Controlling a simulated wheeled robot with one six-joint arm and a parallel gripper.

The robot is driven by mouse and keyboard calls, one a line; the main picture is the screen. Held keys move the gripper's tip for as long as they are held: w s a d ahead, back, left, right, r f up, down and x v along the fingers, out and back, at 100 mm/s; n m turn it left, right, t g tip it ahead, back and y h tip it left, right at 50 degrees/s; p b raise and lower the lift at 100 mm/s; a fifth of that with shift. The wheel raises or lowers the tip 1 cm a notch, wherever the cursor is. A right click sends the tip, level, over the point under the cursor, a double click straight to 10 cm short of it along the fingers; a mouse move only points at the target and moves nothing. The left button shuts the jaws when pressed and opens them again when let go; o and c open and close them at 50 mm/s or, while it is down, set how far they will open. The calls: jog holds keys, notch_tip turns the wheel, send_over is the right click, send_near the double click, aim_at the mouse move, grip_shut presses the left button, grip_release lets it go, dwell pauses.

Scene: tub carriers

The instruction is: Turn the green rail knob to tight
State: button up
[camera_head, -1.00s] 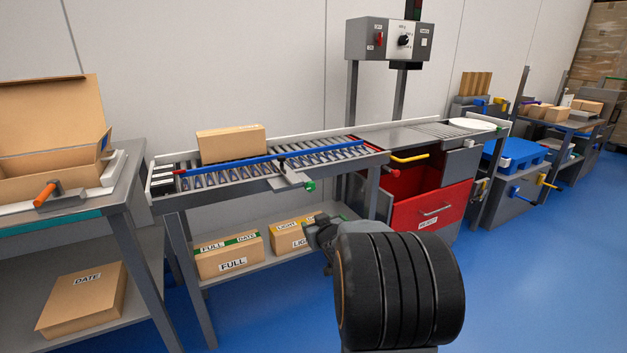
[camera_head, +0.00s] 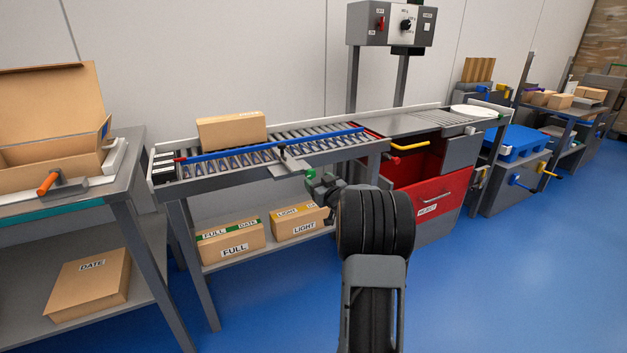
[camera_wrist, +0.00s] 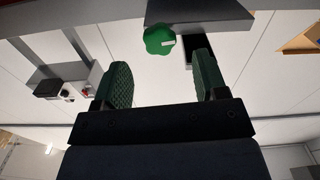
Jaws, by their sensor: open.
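The green rail knob (camera_wrist: 160,40) is a lobed knob with a pale mark on its face. In the wrist view it sits ahead of my open fingers, between their lines and apart from both. In the head view the knob (camera_head: 310,174) shows small at the front end of the grey clamp bracket (camera_head: 290,165) on the roller conveyor. My gripper (camera_wrist: 160,85) has two green textured fingers, open and empty. In the head view my gripper (camera_head: 316,183) is close to the knob, partly hidden by my wrist.
The blue rail (camera_head: 235,151) runs along the roller conveyor (camera_head: 210,183), with a cardboard box (camera_head: 231,131) behind it. Labelled boxes (camera_head: 231,238) lie on the shelf below. Blue floor is open at right.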

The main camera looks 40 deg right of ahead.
aim_at(311, 174)
jog(key=shift+w+d, duration=0.15)
jog(key=shift+w, duration=0.85)
jog(key=shift+w+d, duration=0.1)
jog(key=shift+w, duration=0.85)
jog(key=shift+c, duration=0.3)
jog(key=c, duration=0.9)
jog(key=shift+o, duration=0.2)
jog(key=shift+r+m, duration=0.15)
jog(key=shift+m, duration=0.15)
